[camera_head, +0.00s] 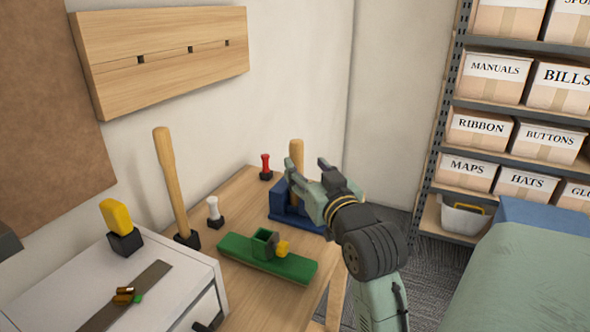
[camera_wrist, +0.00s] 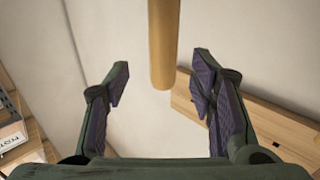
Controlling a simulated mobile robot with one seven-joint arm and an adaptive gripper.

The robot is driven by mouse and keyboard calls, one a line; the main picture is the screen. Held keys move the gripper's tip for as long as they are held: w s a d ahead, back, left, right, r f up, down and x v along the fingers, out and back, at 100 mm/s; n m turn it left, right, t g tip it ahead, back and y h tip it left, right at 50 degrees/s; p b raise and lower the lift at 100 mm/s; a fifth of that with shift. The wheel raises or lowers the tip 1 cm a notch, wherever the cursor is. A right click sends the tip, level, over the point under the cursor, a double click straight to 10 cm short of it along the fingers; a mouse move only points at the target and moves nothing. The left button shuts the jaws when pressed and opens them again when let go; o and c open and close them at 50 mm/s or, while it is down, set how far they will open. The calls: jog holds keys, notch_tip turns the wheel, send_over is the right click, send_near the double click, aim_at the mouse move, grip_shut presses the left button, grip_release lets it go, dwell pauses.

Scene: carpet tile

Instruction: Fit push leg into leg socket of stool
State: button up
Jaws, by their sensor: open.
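A pale wooden rod (camera_head: 296,153), which looks like the leg, stands upright in a blue block-like holder (camera_head: 284,212) on the wooden table. My gripper (camera_head: 308,168) is open near the rod's upper part and partly covers the holder. In the wrist view the rod (camera_wrist: 163,45) comes down from the top edge, and its round end lies between the two open fingertips (camera_wrist: 160,85) in the picture. The fingers show gaps on both sides and do not grip it. I cannot make out which thing is the stool or its socket.
A white cabinet (camera_head: 185,290) stands left. A slotted board (camera_head: 165,80) hangs on the wall.

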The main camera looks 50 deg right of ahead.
aim_at(299, 159)
jog(key=p+x, duration=0.2)
jog(key=x, duration=0.3)
jog(key=shift+w+a+r+p, duration=0.1)
jog(key=shift+a+r+p, duration=0.1)
jog(key=shift+p, duration=0.1)
jog(key=shift+w+d+f, duration=0.1)
jog(key=shift+w+d, duration=0.1)
jog(key=shift+w, duration=0.15)
grip_shut()
